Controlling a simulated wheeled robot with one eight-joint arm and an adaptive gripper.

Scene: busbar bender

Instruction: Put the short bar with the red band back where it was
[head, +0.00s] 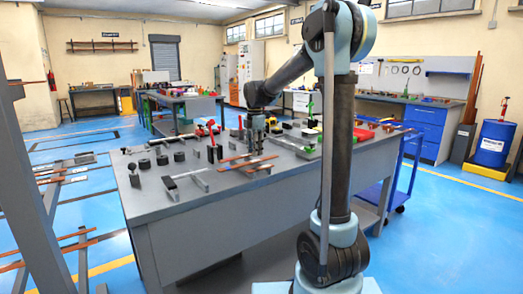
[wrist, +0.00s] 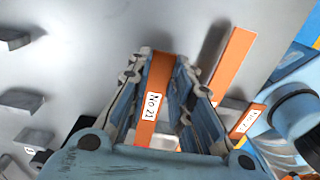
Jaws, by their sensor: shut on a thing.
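My gripper (wrist: 165,62) is shut on a copper-orange bar (wrist: 157,75) with a white "No 21" label. The bar lies lengthwise between the two fingers, and its near end is hidden by the gripper body. In the head view my gripper (head: 255,151) hangs low over the grey workbench (head: 225,213), among copper bars (head: 236,157). I cannot tell whether the held bar touches the bench. In the wrist view a second copper bar (wrist: 233,58) and another labelled bar (wrist: 247,121) are on the right, apart from the fingers.
Dark cylinders (head: 162,159) and grey blocks (head: 169,187) stand on the bench's left part. A red-handled tool (head: 212,139) is behind the bars. Green and red items crowd the right end. A blue cart (head: 405,170) stands right of the bench. The bench's front strip is clear.

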